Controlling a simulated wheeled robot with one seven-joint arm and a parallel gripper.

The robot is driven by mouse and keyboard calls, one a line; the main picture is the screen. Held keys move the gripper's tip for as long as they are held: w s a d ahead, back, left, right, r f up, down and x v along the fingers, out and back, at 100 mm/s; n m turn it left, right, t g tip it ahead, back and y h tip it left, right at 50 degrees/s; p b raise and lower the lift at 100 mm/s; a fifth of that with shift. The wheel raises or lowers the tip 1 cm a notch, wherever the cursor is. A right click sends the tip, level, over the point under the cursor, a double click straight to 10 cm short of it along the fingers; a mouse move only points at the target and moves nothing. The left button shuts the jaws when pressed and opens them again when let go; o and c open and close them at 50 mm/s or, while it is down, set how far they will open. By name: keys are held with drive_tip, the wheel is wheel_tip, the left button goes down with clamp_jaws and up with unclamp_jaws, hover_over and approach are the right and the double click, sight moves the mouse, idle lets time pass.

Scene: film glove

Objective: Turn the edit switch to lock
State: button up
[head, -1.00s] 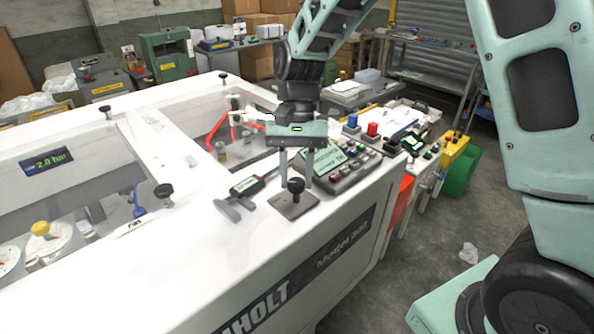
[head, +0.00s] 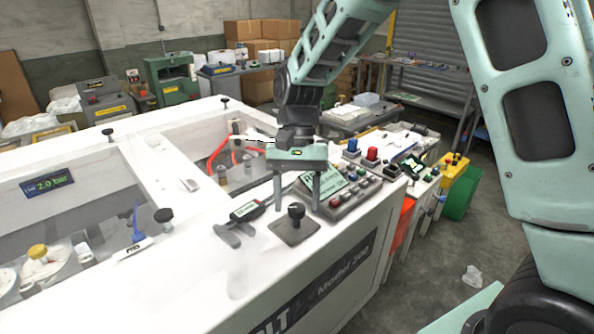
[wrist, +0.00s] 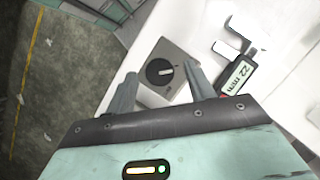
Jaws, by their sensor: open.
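The switch is a black round knob (head: 296,210) on a square grey plate (head: 306,231), at the front right corner of the white machine. In the wrist view the knob (wrist: 158,72) has a white pointer mark towards the right of the picture; lettering on its grey housing (wrist: 178,50) is too small to read. My gripper (head: 297,205) is open and empty, pointing down over the knob. In the wrist view its fingertips (wrist: 161,75) lie left and right of the knob with gaps to both; I cannot tell their exact height over it.
A digital caliper (head: 245,211) lies just left of the plate. A grey control box (head: 345,192) with coloured buttons stands close behind and right of my gripper. The machine's edge is near the plate.

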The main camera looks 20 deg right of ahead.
drive_tip(key=b+v, duration=0.3)
drive_tip(key=v, duration=1.4)
drive_tip(key=shift+b, duration=0.35)
drive_tip(key=shift+s+r, duration=0.1)
drive_tip(key=shift+s, duration=0.05)
drive_tip(key=s+a+f+n+b, duration=0.1)
drive_tip(key=s+a+f+n, duration=0.1)
drive_tip(key=s+a+f, duration=0.1)
drive_tip(key=s+a+f+n+t+b, duration=0.1)
drive_tip(key=s+a+f+n+b, duration=0.1)
drive_tip(key=s+f, duration=0.4)
drive_tip(key=s+a+f+n+t+h+b, duration=0.1)
drive_tip(key=s+a+f+n+b, duration=0.1)
drive_tip(key=s+a+f, duration=0.3)
drive_tip(key=shift+s+a+f+n, duration=0.1)
drive_tip(key=shift+f+n, duration=0.35)
drive_tip(key=shift+n, duration=0.05)
drive_tip(key=s+f+n+t+b, duration=0.2)
drive_tip(key=s+f+n, duration=0.4)
drive_tip(key=s+f, duration=0.4)
drive_tip(key=s+b, duration=0.1)
drive_tip(key=s, duration=0.1)
drive_tip(key=shift+s+d+f, duration=0.25)
drive_tip(key=shift+s+f, duration=0.1)
drive_tip(key=shift+f, duration=0.05)
